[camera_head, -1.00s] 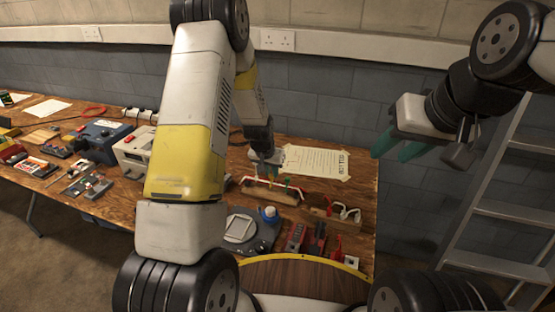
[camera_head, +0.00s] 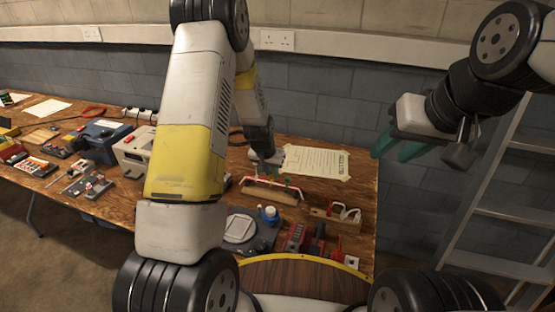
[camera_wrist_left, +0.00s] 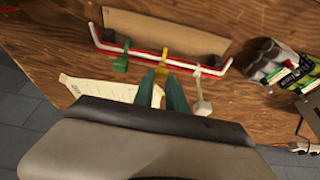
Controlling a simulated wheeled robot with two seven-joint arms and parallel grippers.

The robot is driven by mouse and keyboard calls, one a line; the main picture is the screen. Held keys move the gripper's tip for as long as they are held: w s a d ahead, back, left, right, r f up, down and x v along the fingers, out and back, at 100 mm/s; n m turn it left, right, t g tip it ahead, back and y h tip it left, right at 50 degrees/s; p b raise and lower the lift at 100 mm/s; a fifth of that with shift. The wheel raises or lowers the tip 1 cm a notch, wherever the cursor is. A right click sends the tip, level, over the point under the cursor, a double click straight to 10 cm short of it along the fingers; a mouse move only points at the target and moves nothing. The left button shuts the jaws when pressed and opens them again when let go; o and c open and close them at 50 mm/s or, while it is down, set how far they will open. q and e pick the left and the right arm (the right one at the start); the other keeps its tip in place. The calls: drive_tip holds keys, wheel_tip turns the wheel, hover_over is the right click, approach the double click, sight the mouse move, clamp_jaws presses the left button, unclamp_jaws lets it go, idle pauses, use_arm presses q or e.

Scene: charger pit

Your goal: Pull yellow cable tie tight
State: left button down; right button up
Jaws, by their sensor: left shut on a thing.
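A red and white cable bundle (camera_wrist_left: 150,59) runs along a wooden block (camera_wrist_left: 165,33) on the bench; the block (camera_head: 272,194) also shows in the head view. The yellow cable tie (camera_wrist_left: 162,66) is around the bundle's middle, its tail running between my left fingers. A green tie (camera_wrist_left: 121,62) and a white tie (camera_wrist_left: 200,97) are on either side. My left gripper (camera_wrist_left: 162,88) is shut on the yellow tie just beside the bundle; its fingers partly hide the tail. My right gripper (camera_head: 398,148) is open and empty, raised right of the bench.
A taped paper sheet (camera_head: 316,161) lies behind the block. A second wooden block (camera_head: 335,216) with a white and red part is to the right. A grey scale-like device (camera_head: 240,229) and red tools (camera_head: 297,237) are in front. A ladder (camera_head: 505,212) stands at right.

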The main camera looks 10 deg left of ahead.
sight(271, 175)
use_arm(q)
wheel_tip(271, 175, up, 5)
drive_tip(key=shift+f, duration=0.2)
idle(0.3)
drive_tip(key=c, duration=1.3)
unclamp_jaws()
drive_tip(key=shift+v, duration=3.9)
